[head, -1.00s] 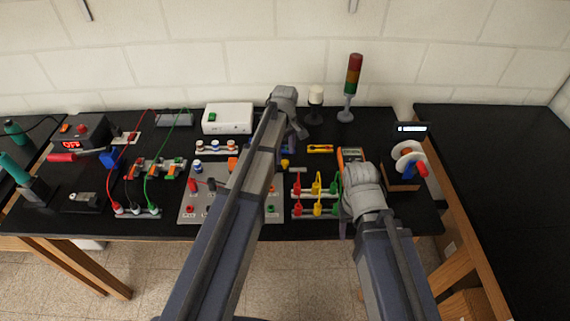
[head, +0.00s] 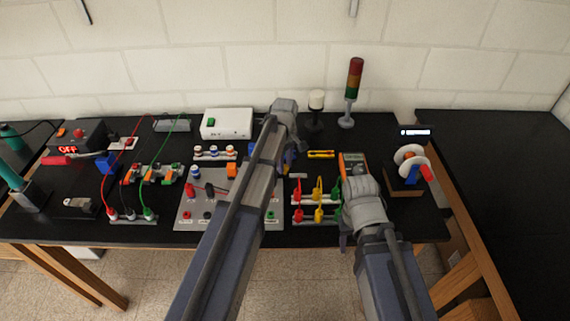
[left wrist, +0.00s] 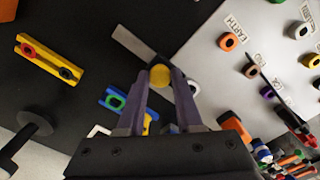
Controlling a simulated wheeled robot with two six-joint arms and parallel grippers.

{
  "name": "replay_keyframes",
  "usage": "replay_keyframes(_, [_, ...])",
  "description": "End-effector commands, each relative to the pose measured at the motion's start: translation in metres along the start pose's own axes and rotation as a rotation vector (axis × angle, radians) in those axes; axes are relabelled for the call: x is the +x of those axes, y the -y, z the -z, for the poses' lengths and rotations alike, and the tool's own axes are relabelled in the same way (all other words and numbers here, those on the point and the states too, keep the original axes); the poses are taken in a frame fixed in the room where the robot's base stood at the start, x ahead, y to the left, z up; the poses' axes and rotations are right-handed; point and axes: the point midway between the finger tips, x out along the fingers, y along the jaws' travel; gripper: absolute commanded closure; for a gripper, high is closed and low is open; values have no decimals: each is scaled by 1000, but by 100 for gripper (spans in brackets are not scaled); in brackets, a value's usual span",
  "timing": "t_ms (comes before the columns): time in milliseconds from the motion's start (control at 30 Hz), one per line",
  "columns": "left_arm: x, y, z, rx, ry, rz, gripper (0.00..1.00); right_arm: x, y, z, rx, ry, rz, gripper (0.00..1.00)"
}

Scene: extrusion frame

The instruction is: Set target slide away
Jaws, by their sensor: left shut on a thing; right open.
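My left gripper (head: 289,160) is low over the middle of the bench, just behind the grey panel. In the left wrist view the left gripper (left wrist: 160,92) is shut on a small yellow round piece (left wrist: 159,76). A flat grey strip (left wrist: 135,46) runs out from beside this piece; I take them together as the target slide, but cannot tell whether they are joined. The strip's end also shows in the head view (head: 298,175). My right gripper (head: 345,240) is open by the bench's front, right of the coloured plugs, with its fingertips mostly hidden.
The grey panel (head: 188,222) with sockets lies left of my left gripper. Red, yellow and green plugs (head: 318,190) stand between the arms. The right bench (head: 500,170) is clear.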

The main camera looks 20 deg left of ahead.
Motion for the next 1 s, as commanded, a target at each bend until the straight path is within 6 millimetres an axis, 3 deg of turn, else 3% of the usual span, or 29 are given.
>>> replay_keyframes(200, [0,0,0,0,0,0,100,0,0,0,0,0,0,50])
replay_keyframes(1000, [0,0,0,0,0,0,100,0,0,0,0,0,0,50])
